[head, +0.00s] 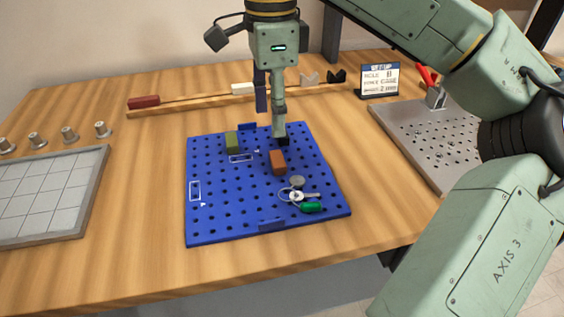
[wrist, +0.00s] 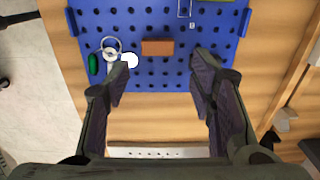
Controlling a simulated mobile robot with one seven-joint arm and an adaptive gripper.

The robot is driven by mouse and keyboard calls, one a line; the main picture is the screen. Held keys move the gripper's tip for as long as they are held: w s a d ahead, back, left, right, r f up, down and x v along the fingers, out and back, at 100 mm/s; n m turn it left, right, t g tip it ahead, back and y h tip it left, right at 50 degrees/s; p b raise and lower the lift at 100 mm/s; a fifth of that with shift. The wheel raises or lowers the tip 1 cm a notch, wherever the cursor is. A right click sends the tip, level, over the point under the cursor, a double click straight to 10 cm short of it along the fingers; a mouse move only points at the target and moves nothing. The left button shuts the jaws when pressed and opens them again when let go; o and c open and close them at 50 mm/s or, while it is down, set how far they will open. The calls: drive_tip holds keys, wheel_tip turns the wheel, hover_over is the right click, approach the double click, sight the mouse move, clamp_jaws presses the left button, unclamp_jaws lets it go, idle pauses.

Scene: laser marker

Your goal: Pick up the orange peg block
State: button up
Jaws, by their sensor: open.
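The orange peg block (head: 278,162) lies on the blue perforated board (head: 218,220), right of its middle in the head view. In the wrist view the orange peg block (wrist: 158,47) sits ahead of the fingertips, between their lines. My gripper (head: 270,125) is over the far part of the board in the head view, behind the block. In the wrist view my gripper (wrist: 160,75) has its two fingers wide apart with nothing between them. The fingers look apart from the block.
A green block (head: 232,142) stands left of the orange one. A key with a green tag (head: 311,207) and a grey round piece (head: 297,181) lie nearer. A grey tiled tray (head: 45,195) is left, a perforated metal plate (head: 425,140) right. A wooden rail (head: 200,102) runs behind.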

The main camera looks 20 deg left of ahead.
hover_over(277, 158)
drive_tip(key=f, duration=0.4)
drive_tip(key=shift+s+a, duration=0.2)
drive_tip(key=shift+w+d+f+p, duration=0.15)
drive_tip(key=shift+f+p, duration=0.15)
drive_tip(key=shift+f, duration=1)
drive_tip(key=shift+d+f+p, duration=0.15)
drive_tip(key=shift+f+p, duration=0.15)
drive_tip(key=shift+f, duration=1)
drive_tip(key=c, duration=0.6)
wheel_tip(277, 158, up, 18)
drive_tip(key=shift+r, duration=0.1)
